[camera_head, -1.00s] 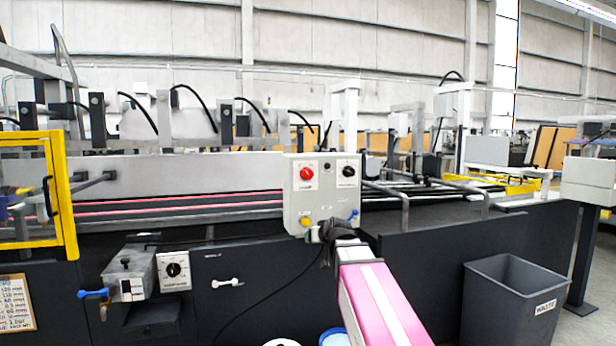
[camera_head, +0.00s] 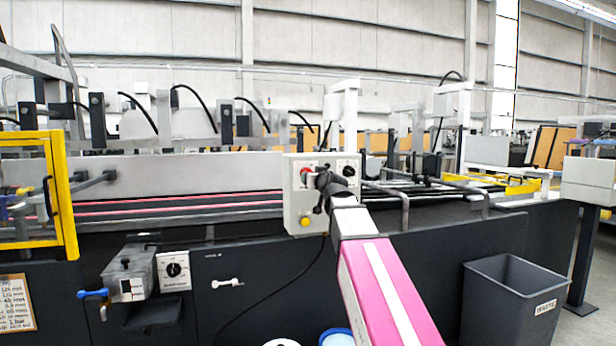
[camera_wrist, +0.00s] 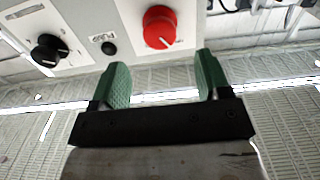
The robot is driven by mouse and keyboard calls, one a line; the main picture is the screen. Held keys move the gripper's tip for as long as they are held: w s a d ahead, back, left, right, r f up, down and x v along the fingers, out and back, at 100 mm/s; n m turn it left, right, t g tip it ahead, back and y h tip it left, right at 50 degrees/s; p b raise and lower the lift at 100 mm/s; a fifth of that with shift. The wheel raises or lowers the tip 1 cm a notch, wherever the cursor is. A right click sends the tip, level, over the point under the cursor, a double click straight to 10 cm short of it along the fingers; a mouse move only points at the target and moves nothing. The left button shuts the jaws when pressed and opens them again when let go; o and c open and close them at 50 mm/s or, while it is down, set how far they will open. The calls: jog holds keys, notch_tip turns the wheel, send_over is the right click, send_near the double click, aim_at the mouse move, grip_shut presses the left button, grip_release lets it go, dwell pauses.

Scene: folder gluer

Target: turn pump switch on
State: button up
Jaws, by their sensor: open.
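The grey control panel (camera_head: 293,205) stands at mid-picture in the head view. It has a red knob (camera_head: 304,172) at upper left and a black knob (camera_head: 349,171) at upper right. In the wrist view, turned upside down, the red knob (camera_wrist: 160,27) is just past the fingertips and the black knob (camera_wrist: 48,52) is at left. Between them is a small black round part (camera_wrist: 108,48) with a label (camera_wrist: 103,37) that seems to read PUMP. My gripper (camera_head: 322,182), also in the wrist view (camera_wrist: 161,72), is open and empty in front of the panel, its green fingers apart.
A yellow knob (camera_head: 305,221) sits low on the panel. A lower box (camera_head: 128,272) with a blue handle and a dial box (camera_head: 173,270) are at left. A yellow guard frame (camera_head: 64,195) is at far left, a grey waste bin (camera_head: 512,295) at right.

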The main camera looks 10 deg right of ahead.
jog(key=x, duration=0.7)
jog(key=shift+w, duration=0.35)
jog(key=c, duration=0.9)
